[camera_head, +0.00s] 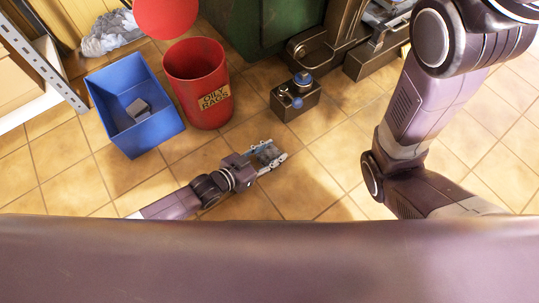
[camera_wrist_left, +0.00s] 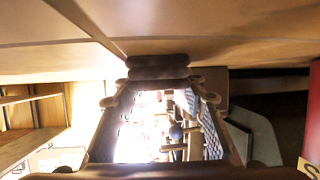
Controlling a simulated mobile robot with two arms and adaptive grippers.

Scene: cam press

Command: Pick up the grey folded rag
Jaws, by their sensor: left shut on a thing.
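My left gripper (camera_head: 268,155) is low over the tiled floor, right of the red bin and apart from it. It is shut on a small folded thing, which I take to be the grey folded rag; the fingers hide most of it in the head view. In the left wrist view the rag (camera_wrist_left: 158,66) shows as a dark, layered shape at the fingertips. Another small grey folded-looking piece (camera_head: 137,108) lies inside the blue box (camera_head: 168,136). My right gripper is out of view; only its arm shows at the right.
A red bin (camera_head: 205,112) labelled "OILY RAGS" stands beside the blue box, with a round red lid (camera_head: 166,14) above it. A small dark block with blue knobs (camera_head: 296,100) stands before the green machine (camera_head: 262,30). Grey shelving is at the left. Floor around the gripper is clear.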

